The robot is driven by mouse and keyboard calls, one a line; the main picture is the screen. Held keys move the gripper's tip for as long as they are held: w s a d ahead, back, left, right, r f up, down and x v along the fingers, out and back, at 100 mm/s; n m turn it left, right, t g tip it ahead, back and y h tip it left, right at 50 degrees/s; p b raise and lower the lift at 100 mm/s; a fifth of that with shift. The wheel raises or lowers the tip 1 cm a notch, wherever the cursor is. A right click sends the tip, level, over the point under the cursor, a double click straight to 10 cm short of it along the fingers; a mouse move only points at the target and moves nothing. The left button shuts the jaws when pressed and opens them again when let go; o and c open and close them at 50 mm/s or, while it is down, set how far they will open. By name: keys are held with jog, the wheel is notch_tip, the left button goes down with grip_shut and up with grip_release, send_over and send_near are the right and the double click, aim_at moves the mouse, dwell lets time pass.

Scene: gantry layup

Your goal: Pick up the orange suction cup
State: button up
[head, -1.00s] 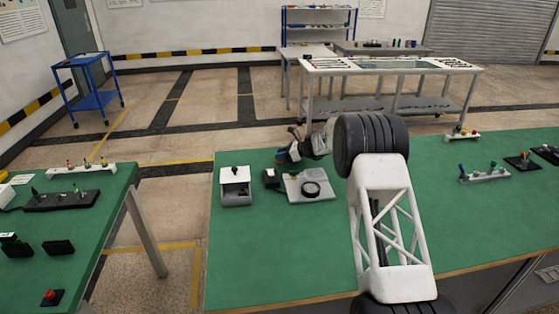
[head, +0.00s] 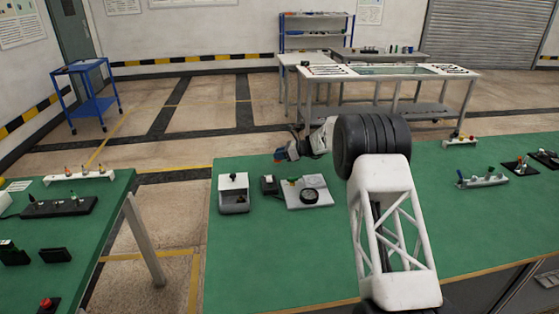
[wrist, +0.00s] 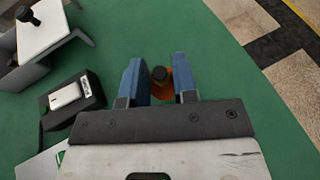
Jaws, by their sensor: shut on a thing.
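The orange suction cup (wrist: 162,92) has a black top and an orange body, and it sits between the two blue fingers in the wrist view. My gripper (wrist: 160,78) is shut on it. In the head view my gripper (head: 284,154) is at the far edge of the green table, with a small orange-red spot of the cup (head: 278,161) at its tip. The lower part of the cup is hidden in the wrist view. I cannot tell how high it is above the table.
On the green table (head: 270,250) stand a grey-white open box (head: 233,203), a small black device (head: 269,185) and a light plate (head: 320,184) with a round black-rimmed part. They lie close to my gripper. The table's front middle is clear.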

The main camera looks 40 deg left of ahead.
jog(key=shift+r, duration=3.15)
jog(key=shift+r, duration=0.2)
